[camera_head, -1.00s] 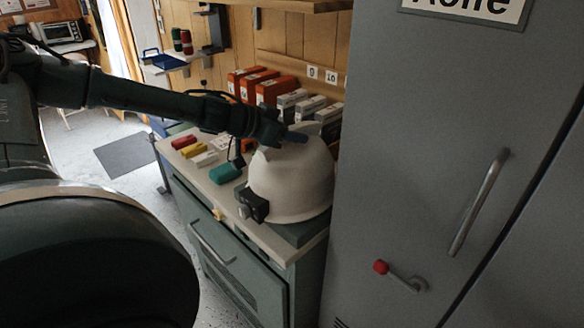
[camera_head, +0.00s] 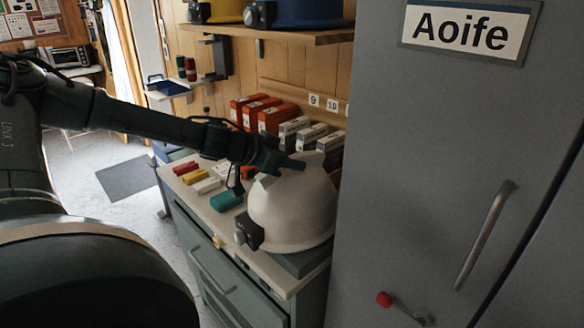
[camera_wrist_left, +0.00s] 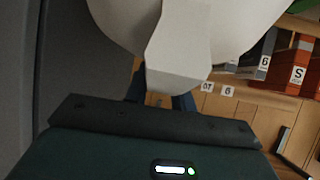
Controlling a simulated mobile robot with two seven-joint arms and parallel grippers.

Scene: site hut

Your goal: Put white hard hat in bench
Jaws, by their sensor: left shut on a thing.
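The white hard hat (camera_head: 290,212), with a black lamp on its front, is at the right end of the bench (camera_head: 262,262) in the head view. My left gripper (camera_head: 287,163) is at the top of the hat and shut on it. In the wrist view the hard hat (camera_wrist_left: 178,50) fills the top middle, and its ridge hides much of the left gripper's fingers (camera_wrist_left: 160,100). The hat's lower rim is close to the bench top; I cannot tell whether it rests there. My right gripper is not in view.
A grey locker (camera_head: 420,170) labelled Aoife stands close to the hat's right. Red, yellow and white small boxes and a teal item (camera_head: 226,201) lie left of the hat. Orange binders (camera_head: 272,116) stand behind. A shelf (camera_head: 270,37) with a yellow and a blue hat hangs above.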

